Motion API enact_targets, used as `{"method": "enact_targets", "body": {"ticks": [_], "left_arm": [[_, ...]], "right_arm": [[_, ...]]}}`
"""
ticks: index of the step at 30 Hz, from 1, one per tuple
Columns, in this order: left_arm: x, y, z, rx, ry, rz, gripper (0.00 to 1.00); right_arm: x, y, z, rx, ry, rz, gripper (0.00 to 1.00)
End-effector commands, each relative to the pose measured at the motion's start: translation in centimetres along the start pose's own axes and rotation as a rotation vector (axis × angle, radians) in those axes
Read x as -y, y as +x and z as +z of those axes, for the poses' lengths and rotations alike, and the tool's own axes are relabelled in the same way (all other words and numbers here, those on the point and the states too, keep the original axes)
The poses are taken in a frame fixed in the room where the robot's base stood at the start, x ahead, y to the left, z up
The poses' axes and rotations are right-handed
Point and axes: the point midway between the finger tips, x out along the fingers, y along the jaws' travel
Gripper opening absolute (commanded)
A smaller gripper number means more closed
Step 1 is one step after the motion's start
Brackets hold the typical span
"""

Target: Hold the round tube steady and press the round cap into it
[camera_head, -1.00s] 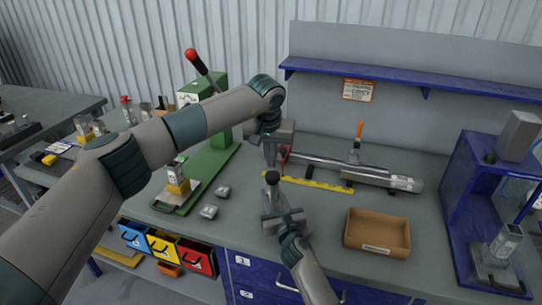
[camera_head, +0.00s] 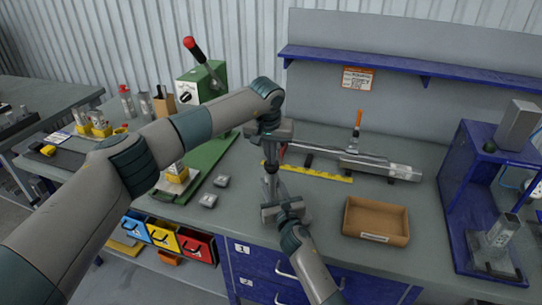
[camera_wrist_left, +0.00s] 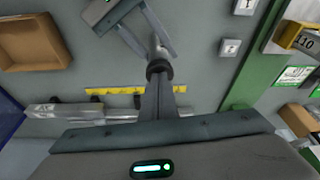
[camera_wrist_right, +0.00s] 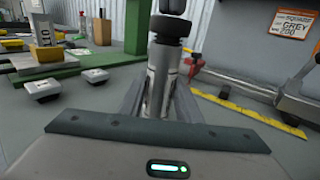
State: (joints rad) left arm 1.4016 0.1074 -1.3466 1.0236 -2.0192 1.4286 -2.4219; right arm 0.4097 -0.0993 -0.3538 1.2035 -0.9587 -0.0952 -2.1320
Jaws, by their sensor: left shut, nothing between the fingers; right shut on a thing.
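The round tube (camera_head: 270,187) is a shiny metal cylinder standing upright. It also shows in the right wrist view (camera_wrist_right: 158,85). My right gripper (camera_head: 272,198) is shut around it above the bench. The round cap (camera_wrist_right: 170,27) is black and sits at the tube's top end, its wide rim above the tube's edge. It also shows in the left wrist view (camera_wrist_left: 158,68). My left gripper (camera_head: 270,157) is shut and empty, pointing down right above the cap. Its fingertips appear to touch the cap. How deep the cap sits is hard to tell.
Two small grey square pieces (camera_head: 208,200) lie left of my right gripper. A cardboard tray (camera_head: 376,240) is at the right. A yellow ruler (camera_head: 320,175) and a metal rail with a clamp (camera_head: 360,163) lie behind. A green lever press (camera_head: 205,85) stands at left, a blue stand (camera_head: 470,195) far right.

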Motion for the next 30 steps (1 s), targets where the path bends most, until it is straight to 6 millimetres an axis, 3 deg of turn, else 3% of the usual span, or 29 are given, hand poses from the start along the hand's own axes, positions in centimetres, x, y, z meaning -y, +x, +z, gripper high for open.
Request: {"method": "enact_targets", "body": {"ticks": [20,30], "left_arm": [[0.1,1.2,0.4,0.002,-0.001,-0.001,0.00],[0.1,-0.2,-0.1,0.000,0.000,-0.001,0.00]], "right_arm": [[-0.1,0.0,0.1,0.003,0.000,0.001,0.07],[0.0,0.0,0.1,0.003,0.000,0.001,0.07]]}}
